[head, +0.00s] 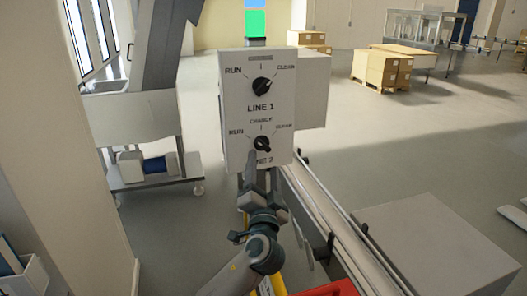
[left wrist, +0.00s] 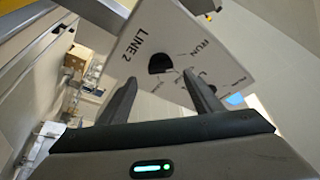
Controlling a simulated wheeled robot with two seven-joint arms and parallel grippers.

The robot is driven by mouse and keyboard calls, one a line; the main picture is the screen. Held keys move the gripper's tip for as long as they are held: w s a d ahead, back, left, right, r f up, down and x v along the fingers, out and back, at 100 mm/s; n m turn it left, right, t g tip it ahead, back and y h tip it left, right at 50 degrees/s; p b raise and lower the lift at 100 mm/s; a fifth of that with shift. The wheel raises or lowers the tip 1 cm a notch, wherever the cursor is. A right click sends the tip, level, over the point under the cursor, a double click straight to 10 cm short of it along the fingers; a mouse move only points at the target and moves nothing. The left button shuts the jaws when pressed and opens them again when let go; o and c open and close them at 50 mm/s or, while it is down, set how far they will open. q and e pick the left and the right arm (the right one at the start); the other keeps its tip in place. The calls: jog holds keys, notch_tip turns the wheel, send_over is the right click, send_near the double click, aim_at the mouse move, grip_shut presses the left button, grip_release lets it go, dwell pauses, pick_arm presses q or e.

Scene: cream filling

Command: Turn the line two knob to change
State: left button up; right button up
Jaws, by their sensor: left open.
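The white control panel (head: 231,112) stands in front of me in the head view, with the LINE 1 knob (head: 262,87) above the LINE 2 knob (head: 262,144). Both knobs are black. RUN is marked on the left, CLEAN on the right and CHANGE at the top of the lower dial. I cannot tell for sure which mark the line two knob points at. My left gripper (head: 262,166) is open just below and in front of that knob. In the left wrist view the line two knob (left wrist: 160,63) shows tilted between the open fingers (left wrist: 158,86), apparently untouched. My right gripper is out of view.
A conveyor rail (head: 325,205) runs from behind the panel towards the lower right, beside a grey box (head: 435,240). A steel machine (head: 140,120) stands at the left. Cartons on a pallet (head: 382,68) are far back. A red edge (head: 330,289) shows at the bottom.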

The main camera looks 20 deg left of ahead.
aim_at(263, 149)
pick_arm(q)
jog(key=p+x, duration=0.2)
jog(key=x, duration=0.2)
jog(key=shift+w+a+r, duration=0.1)
jog(key=shift+a+r, duration=0.05)
jog(key=shift+r, duration=0.1)
jog(key=shift+w+a+p, duration=0.2)
jog(key=shift+w+p, duration=0.15)
jog(key=shift+w, duration=0.45)
jog(key=c, duration=1.1)
